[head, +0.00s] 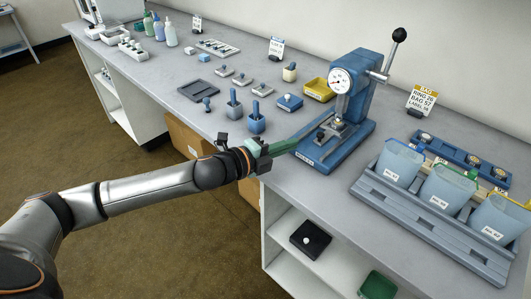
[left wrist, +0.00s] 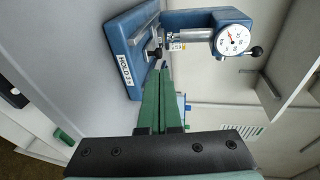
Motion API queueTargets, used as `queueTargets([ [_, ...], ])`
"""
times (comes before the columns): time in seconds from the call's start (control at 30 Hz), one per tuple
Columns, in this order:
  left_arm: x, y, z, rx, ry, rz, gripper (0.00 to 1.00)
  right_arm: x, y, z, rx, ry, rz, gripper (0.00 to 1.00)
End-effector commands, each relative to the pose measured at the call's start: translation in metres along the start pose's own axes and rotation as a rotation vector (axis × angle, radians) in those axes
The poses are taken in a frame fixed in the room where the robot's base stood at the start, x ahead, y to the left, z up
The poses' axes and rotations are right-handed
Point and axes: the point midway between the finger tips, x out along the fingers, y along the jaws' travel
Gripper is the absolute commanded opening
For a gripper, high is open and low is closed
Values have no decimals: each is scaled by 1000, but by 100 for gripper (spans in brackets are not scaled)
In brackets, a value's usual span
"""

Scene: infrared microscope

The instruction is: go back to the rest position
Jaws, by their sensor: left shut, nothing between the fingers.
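My left arm reaches in from the left in the head view. My left gripper (head: 294,143) has long green fingers that are shut and empty. Its tips are at the left edge of the base of the blue press (head: 349,98), which has a round dial gauge and a lever with a black knob. In the left wrist view the closed green fingers (left wrist: 165,82) point toward the press base (left wrist: 122,42), near its "HOLD" label. I cannot tell whether the tips touch it. My right gripper does not show.
Right of the press stands a grey rack (head: 405,210) with several labelled pouches. A yellow tray (head: 319,90) sits left of the press, with blue-handled tools (head: 256,123) near the front edge. Bottles (head: 170,35) stand at the far left. Free floor (head: 100,140) lies left of the bench.

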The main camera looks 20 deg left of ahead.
Motion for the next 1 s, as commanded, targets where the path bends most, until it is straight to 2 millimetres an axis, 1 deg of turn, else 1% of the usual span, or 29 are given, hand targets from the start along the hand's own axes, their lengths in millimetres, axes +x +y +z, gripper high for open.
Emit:
queueTargets([
  [0.03, -11, 3, 0, 2, 0, 4, 0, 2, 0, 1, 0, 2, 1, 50],
  [0.1, -25, 4, 0, 2, -1, 4, 0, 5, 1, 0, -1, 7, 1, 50],
  [0.2, -41, 3, 0, 3, 0, 5, 0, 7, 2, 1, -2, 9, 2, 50],
  [0.3, -52, 3, 0, 0, -1, 4, 0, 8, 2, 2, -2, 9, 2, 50],
  [0.5, -61, 1, 0, 1, 0, 2, 0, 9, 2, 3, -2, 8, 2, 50],
  [0.67, -60, 4, -6, -31, -5, 5, 0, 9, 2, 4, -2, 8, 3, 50],
  [0.77, -59, 16, -18, -144, -40, 24, 0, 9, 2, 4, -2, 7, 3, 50],
  [0.87, -62, 38, -35, -348, -117, 67, 0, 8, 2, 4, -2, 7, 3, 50],
  [0.97, -74, 67, -48, -594, -235, 133, 0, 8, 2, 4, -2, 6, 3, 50],
  [1.0, -82, 80, -52, -691, -289, 164, 0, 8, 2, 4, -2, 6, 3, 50],
])
